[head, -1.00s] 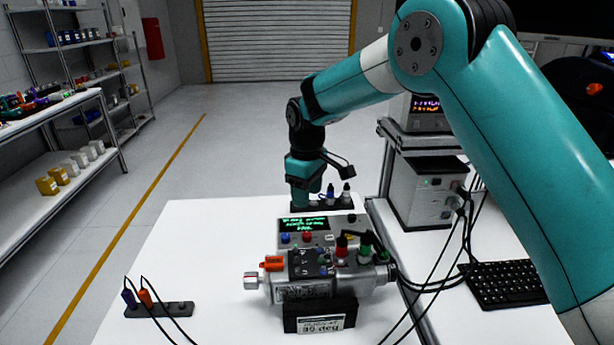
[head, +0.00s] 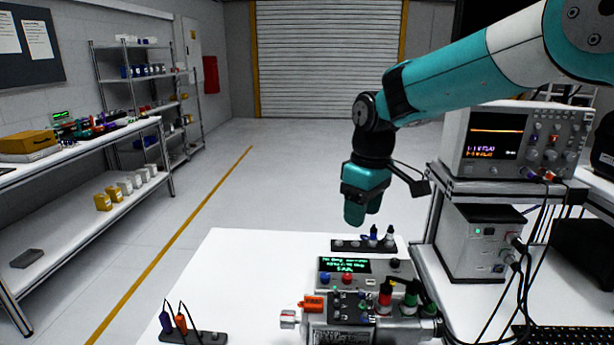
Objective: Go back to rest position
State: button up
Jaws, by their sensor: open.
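My gripper (head: 363,212) hangs from my teal arm above the far end of the white table (head: 235,262), pointing down. Its fingers look teal and hold nothing that I can see. Below it is a black holder strip (head: 347,246) with blue and white-tipped plugs standing at its right part. The servo device (head: 340,335) sits at the front of the table with an orange part (head: 313,303) on its left and red, green and black plugs on top. A grey box with a green-text display (head: 345,265) stands behind it. The gripper is apart from all of these.
A second black holder (head: 195,337) with purple and orange plugs is at the table's front left. An oscilloscope (head: 497,145) stands on a shelf above a power unit (head: 478,243) at right, with hanging black cables. Shelving (head: 88,150) lines the left. The floor beyond is clear.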

jog(key=s+r+m+y, duration=0.2)
jog(key=s+y, duration=0.1)
jog(key=s, duration=2.5)
jog(key=shift+s+d, duration=0.4)
